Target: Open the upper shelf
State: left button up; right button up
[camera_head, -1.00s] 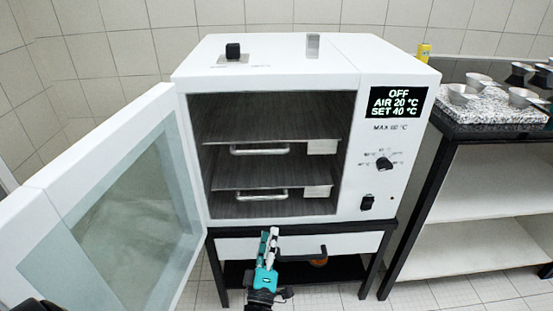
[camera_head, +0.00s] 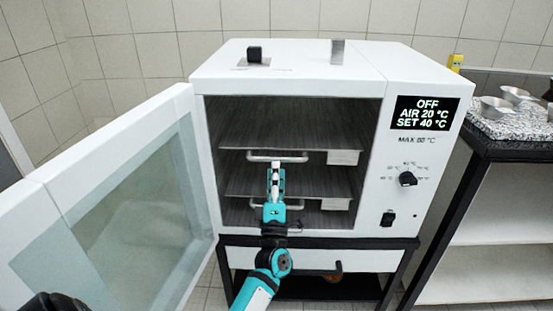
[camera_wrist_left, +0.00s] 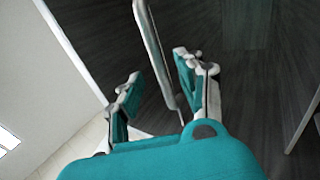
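The white oven (camera_head: 230,65) has its glass door (camera_head: 130,215) swung open to the left. Inside, the upper shelf (camera_head: 320,143) is a dark plate with a metal handle (camera_head: 256,158) and a white label at its front. My left gripper (camera_head: 276,168) is at the middle of this handle. In the left wrist view the fingers (camera_wrist_left: 160,72) are apart, and the handle bar (camera_wrist_left: 153,45) runs between them; I cannot tell whether they touch it. The lower shelf (camera_head: 250,185) is partly hidden by my gripper. My right gripper is not in view.
Below the oven is a white drawer (camera_head: 375,260) with a black handle. A side table (camera_head: 490,148) with metal bowls (camera_head: 497,106) stands at the right. The open door bounds the space left of my arm.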

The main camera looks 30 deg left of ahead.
aim_at(276, 159)
pick_arm(q)
jog(key=shift+x, duration=2.15)
jog(key=shift+c, duration=0.3)
grip_shut()
